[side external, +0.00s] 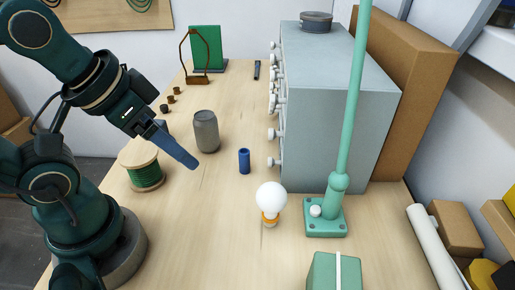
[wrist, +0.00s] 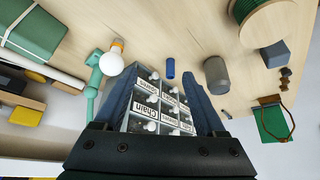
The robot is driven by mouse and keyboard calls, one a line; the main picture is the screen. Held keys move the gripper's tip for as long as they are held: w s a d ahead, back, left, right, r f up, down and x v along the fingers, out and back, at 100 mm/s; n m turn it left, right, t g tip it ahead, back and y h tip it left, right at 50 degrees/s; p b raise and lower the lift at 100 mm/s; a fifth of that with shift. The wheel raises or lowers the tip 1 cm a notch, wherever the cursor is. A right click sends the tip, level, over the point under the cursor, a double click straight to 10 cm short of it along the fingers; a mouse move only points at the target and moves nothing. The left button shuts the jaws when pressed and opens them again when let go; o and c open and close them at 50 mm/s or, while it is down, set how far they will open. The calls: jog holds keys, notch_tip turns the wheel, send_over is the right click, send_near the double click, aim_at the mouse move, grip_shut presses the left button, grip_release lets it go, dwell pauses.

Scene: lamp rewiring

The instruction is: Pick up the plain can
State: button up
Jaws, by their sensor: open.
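The plain can (side external: 206,132) is a grey, unlabelled cylinder standing upright on the wooden bench, left of the drawer cabinet. In the wrist view the can (wrist: 216,77) shows just beyond the tip of the right-hand finger, outside the space between the fingers. My gripper (side external: 193,163) is open with blue fingers, above the bench and on the near side of the can. The gap between its fingers (wrist: 164,82) holds nothing; labelled drawers show through it.
A green wire spool (side external: 143,171) stands left of the can, and a small blue cylinder (side external: 244,161) stands to its right. A light bulb (side external: 270,199) and a green lamp stand (side external: 326,216) are nearer right. The grey drawer cabinet (side external: 340,80) borders the right side. Bench between is clear.

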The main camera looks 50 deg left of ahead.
jog(key=shift+o, duration=1.3)
jog(key=a+f+m+g+y, duration=0.2)
jog(key=a+m+y, duration=0.35)
jog(key=a, duration=0.45)
jog(key=m+t+y, duration=0.2)
jog(key=m+y, duration=0.5)
jog(key=m, duration=0.7)
send_over(205, 125)
jog(key=s+a, duration=0.2)
jog(key=a, duration=0.1)
jog(key=f, duration=0.2)
jog(key=w+f+m+t, duration=0.1)
jog(key=w+d+f+m, duration=0.1)
jog(key=f+m, duration=0.1)
jog(key=shift+w+d+t+h, duration=0.1)
jog(key=shift+w+t+h, duration=0.25)
jog(key=shift+t, duration=0.05)
jog(key=shift+d+f+m, duration=0.2)
jog(key=shift+f+m, duration=0.25)
jog(key=shift+f, duration=0.15)
jog(key=shift+d+f+m, duration=0.15)
jog(key=shift+f+m, duration=0.25)
jog(key=shift+f, duration=0.65)
jog(key=shift+x, duration=2.35)
